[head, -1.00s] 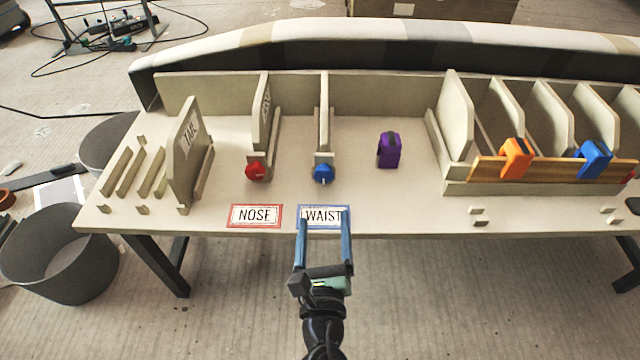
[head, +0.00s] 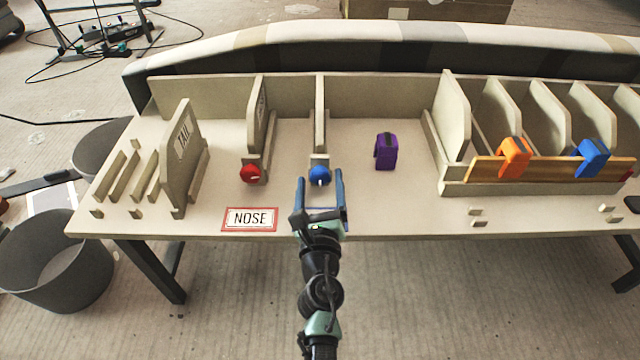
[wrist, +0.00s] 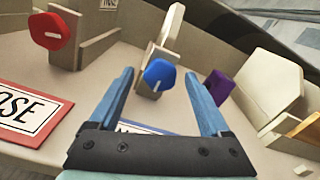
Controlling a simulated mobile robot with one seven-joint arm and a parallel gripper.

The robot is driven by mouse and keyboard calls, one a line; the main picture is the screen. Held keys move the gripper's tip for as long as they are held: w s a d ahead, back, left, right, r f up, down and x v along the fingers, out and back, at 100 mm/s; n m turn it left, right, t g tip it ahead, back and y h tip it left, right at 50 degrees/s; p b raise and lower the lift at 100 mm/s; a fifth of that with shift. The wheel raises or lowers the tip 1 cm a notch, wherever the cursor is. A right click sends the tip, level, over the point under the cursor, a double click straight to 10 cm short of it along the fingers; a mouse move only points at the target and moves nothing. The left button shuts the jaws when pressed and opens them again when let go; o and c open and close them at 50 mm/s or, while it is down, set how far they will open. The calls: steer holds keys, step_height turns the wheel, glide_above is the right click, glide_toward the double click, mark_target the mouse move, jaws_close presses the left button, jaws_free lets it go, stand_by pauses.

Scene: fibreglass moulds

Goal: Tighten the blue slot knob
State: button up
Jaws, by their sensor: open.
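The blue slot knob (head: 319,175) is on the front of the middle upright slot on the table. It also shows in the wrist view (wrist: 158,75), with a white line across its face tilted from vertical. My gripper (head: 320,174) is open and empty, its two blue fingers pointing toward the knob. In the wrist view the knob appears between and beyond the fingertips (wrist: 160,74). I see no contact, though in the head view the tips look close to it. The blue-framed WAIST label is mostly hidden under my gripper.
A red knob (head: 250,173) is on the slot to the left, above the NOSE label (head: 249,219). A purple clamp (head: 386,151) stands to the right. Orange (head: 514,156) and blue (head: 591,158) clamps sit on the rack's wooden strip. The TAIL panel (head: 183,160) stands at left.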

jaws_close()
